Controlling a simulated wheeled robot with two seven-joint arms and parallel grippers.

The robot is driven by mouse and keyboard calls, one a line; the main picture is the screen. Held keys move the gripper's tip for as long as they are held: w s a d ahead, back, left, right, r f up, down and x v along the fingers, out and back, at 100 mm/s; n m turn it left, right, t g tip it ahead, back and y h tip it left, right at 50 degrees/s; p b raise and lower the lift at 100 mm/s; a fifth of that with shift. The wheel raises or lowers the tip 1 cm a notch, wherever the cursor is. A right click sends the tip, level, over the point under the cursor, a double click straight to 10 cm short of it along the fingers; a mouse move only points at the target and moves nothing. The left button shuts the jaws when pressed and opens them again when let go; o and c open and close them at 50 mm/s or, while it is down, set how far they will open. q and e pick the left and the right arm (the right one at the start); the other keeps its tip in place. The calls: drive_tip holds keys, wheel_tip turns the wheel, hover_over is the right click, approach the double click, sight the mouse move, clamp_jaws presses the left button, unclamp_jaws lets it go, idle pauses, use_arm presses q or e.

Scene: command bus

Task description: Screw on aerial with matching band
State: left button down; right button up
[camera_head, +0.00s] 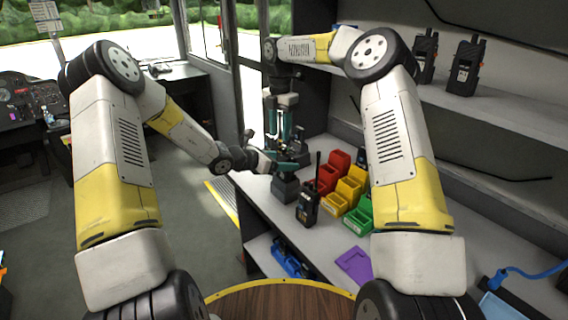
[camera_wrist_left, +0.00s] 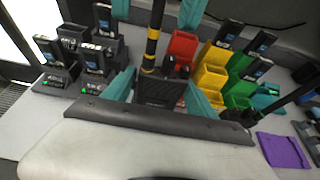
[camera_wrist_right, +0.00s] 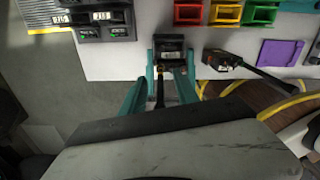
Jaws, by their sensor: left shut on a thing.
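A dark radio (camera_wrist_left: 160,92) is upright between the fingers of my left gripper (camera_wrist_left: 164,92), which is shut on it. A black aerial (camera_wrist_left: 156,18) with yellow bands stands on or just above the radio's top; I cannot tell if it is fully seated. My right gripper (camera_wrist_right: 166,85) comes from above. Its teal fingers are on either side of the aerial, with gaps visible, so it looks open. Both grippers overlap in the head view, the left one (camera_head: 272,163) lower. A second radio (camera_head: 308,206) with an aerial stands on the counter nearby.
Red (camera_head: 327,178), yellow (camera_head: 344,196) and green (camera_head: 360,215) bins stand along the counter. Chargers with radios (camera_wrist_left: 60,78) are at the left in the left wrist view. A purple mat (camera_head: 355,263) lies near the front.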

drive_tip(key=shift+f, duration=0.75)
drive_tip(key=shift+c, duration=0.3)
clamp_jaws()
idle(0.7)
